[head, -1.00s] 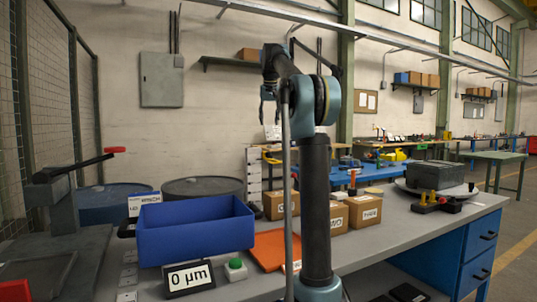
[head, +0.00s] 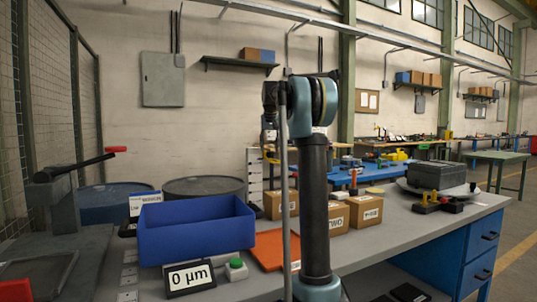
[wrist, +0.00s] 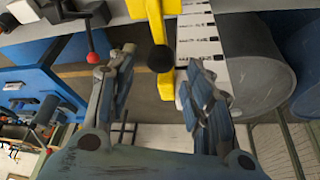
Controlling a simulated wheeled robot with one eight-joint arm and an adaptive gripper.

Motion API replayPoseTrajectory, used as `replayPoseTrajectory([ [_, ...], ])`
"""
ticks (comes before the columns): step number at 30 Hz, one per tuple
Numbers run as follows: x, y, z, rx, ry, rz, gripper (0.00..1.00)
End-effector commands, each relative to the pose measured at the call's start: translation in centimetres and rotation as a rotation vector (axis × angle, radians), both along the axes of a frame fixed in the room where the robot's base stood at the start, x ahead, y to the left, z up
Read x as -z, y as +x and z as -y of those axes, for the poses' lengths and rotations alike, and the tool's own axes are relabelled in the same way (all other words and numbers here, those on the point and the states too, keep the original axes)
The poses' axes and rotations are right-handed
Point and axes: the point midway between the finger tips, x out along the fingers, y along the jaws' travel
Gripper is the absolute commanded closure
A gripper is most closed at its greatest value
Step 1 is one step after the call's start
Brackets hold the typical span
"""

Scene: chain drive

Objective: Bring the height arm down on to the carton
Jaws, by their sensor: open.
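The height gauge's scaled white post (head: 253,180) stands behind the blue bin in the head view. In the wrist view its yellow height arm (wrist: 154,20), with a black knob (wrist: 160,58), lies between my fingers, with the scaled post (wrist: 200,35) beside it. My gripper (wrist: 163,78) is open, one finger on each side of the knob; I cannot tell whether it touches. In the head view my own arm mostly hides the gripper and the yellow arm. Cartons stand right of the post: one at left (head: 280,205), one marked TWO (head: 338,217) and another at right (head: 366,210).
The blue bin (head: 195,232), a 0 µm display (head: 189,278), a green button (head: 236,268) and an orange tray (head: 270,248) sit at the front. Dark drums (head: 203,188) stand behind. A grey case (head: 431,175) is at the right end.

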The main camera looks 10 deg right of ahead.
Motion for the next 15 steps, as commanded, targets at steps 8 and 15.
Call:
replayPoseTrajectory([
  [8,2.5,1.0,0.1,0.0,0.0,0.0,0.53],
  [15,2.8,1.1,0.1,0.0,0.0,0.0,0.53],
])
